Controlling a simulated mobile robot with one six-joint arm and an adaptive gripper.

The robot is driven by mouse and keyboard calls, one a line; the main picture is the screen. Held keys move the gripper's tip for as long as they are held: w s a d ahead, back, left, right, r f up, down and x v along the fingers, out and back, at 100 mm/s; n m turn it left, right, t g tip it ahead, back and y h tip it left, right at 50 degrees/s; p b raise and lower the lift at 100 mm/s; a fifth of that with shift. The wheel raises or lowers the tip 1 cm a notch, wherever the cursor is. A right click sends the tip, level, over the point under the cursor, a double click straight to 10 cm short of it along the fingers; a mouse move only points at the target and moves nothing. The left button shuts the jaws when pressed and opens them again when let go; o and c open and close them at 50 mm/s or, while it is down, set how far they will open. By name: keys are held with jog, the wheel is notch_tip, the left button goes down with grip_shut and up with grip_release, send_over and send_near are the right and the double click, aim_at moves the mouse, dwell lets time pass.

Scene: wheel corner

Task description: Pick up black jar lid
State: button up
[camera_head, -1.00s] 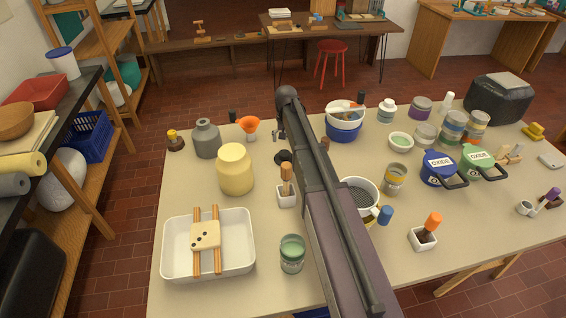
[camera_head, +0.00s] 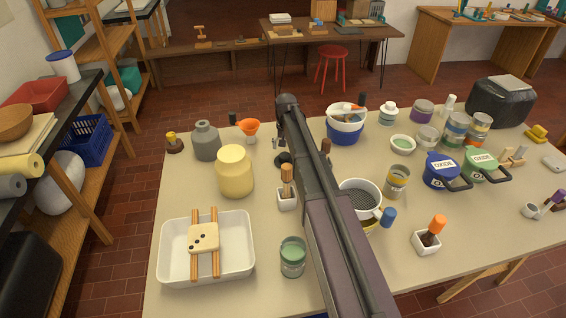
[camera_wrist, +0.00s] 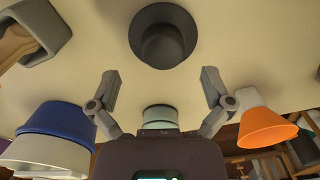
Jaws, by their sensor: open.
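The black jar lid (camera_wrist: 162,37) lies on the table at the top of the wrist view, a dark disc with a raised round middle. In the head view the lid (camera_head: 282,159) is a small dark shape at the left edge of my arm, partly hidden by it. My gripper (camera_wrist: 160,88) is open and empty, its two fingers spread wide. In the wrist view the lid sits above the gap between the fingertips, apart from both. In the head view my arm mostly hides the gripper.
An orange funnel (camera_head: 249,127) and a blue-and-white bowl (camera_head: 345,127) stand on either side. A yellow jar (camera_head: 234,172), a grey bottle (camera_head: 206,142) and a brush in a white holder (camera_head: 287,199) stand nearby. Bare table surrounds the lid.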

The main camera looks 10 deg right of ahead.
aim_at(285, 156)
jog(key=shift+a+f+b, duration=0.15)
jog(key=shift+f+b, duration=1.8)
jog(key=shift+f, duration=0.25)
jog(key=c, duration=1.1)
